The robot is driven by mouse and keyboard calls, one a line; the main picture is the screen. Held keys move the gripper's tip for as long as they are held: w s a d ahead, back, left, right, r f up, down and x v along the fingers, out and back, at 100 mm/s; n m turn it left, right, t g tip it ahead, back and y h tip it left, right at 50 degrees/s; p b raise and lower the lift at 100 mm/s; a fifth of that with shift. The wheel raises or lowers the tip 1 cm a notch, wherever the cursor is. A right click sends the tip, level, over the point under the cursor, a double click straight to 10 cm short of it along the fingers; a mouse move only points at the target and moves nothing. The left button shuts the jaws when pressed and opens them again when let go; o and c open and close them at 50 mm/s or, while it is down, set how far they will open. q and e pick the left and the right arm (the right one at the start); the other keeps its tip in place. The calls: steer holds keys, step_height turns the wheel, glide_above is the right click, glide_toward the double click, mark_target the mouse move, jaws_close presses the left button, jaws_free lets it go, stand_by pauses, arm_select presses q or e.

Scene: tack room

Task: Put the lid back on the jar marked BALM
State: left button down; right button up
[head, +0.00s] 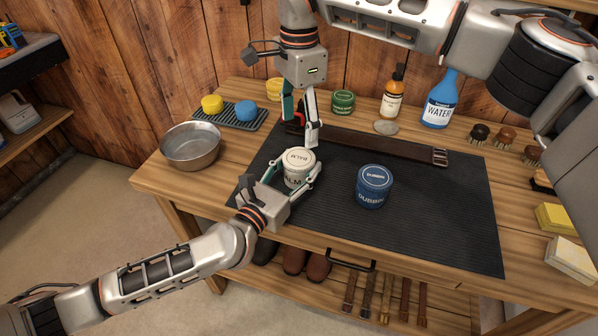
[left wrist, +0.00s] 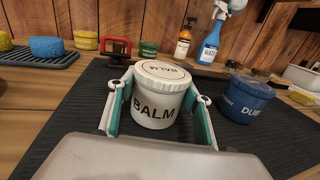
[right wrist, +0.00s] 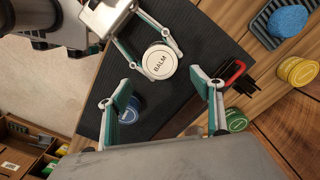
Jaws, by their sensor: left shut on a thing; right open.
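The white jar marked BALM (head: 299,168) stands upright on the black mat (head: 430,222). Its white lid (left wrist: 163,72), also lettered BALM, lies on top of the jar and looks level in the left wrist view. The lid also shows from above in the right wrist view (right wrist: 159,62). My left gripper (head: 297,174) is shut on the jar body, one finger on each side. My right gripper (head: 300,124) is open and empty, fingers pointing down, behind the jar and apart from it.
A blue DUBBIN jar (head: 374,188) stands right of the BALM jar. A brown strap (head: 385,146) lies along the mat's back, near a red-handled thing (right wrist: 235,73). A metal bowl (head: 191,147) is left; bottles (head: 439,100) and brushes stand behind and right. The mat's right part is clear.

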mark_target(299, 158)
steer(key=shift+f, duration=4)
